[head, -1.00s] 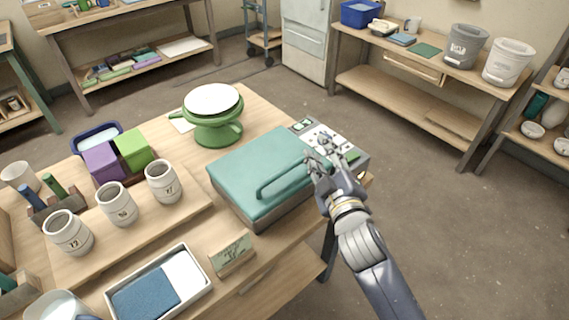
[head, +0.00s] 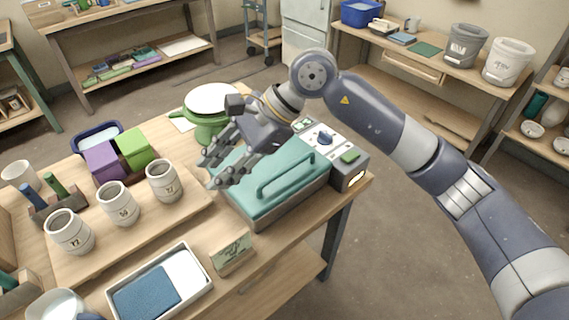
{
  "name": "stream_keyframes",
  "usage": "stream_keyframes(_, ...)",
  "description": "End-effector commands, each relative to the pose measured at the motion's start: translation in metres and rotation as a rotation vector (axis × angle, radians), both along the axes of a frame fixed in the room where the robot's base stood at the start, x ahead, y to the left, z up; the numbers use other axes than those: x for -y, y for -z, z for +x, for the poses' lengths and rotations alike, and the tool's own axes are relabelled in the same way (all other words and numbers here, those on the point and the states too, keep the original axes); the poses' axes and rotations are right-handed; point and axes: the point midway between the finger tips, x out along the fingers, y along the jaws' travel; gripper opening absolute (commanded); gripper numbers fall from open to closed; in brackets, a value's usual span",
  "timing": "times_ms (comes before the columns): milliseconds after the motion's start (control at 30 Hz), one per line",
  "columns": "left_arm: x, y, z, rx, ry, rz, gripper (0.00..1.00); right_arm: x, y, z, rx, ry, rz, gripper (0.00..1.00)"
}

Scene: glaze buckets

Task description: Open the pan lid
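The pan is a grey box with a teal lid (head: 300,195) and a raised teal bar handle (head: 285,172). The lid lies shut on it. A control panel with a dark knob (head: 324,138) and a green button (head: 350,156) is on its right end. My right gripper (head: 222,172) is above the lid's left part, left of the handle. Its fingers are spread apart and nothing shows between them. The gripper and arm hide the lid's far left part. My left gripper is not in view.
A green turntable (head: 198,130) stands behind my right gripper. Several white jars (head: 163,182), a purple block (head: 103,162) and a green block (head: 134,148) are left. A tray with a blue pad (head: 146,292) and a small sign (head: 233,253) are in front.

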Motion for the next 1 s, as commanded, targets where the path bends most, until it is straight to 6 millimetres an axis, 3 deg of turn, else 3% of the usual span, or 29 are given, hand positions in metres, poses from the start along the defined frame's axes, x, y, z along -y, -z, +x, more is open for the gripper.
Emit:
stream_keyframes(100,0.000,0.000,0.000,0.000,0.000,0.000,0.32,0.054,0.005,0.034,0.149,-0.017,-0.281,0.31)
stream_keyframes(200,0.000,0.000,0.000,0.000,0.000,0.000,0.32,0.092,0.001,0.053,0.217,-0.016,-0.459,0.31)
stream_keyframes(367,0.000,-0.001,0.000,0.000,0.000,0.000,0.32,0.128,-0.008,0.067,0.262,-0.008,-0.616,0.31)
stream_keyframes(567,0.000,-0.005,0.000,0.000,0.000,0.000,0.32,0.135,0.004,0.071,0.266,-0.006,-0.651,0.31)
stream_keyframes(1000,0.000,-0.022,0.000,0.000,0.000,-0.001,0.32,0.125,0.080,0.083,0.265,-0.005,-0.647,0.31)
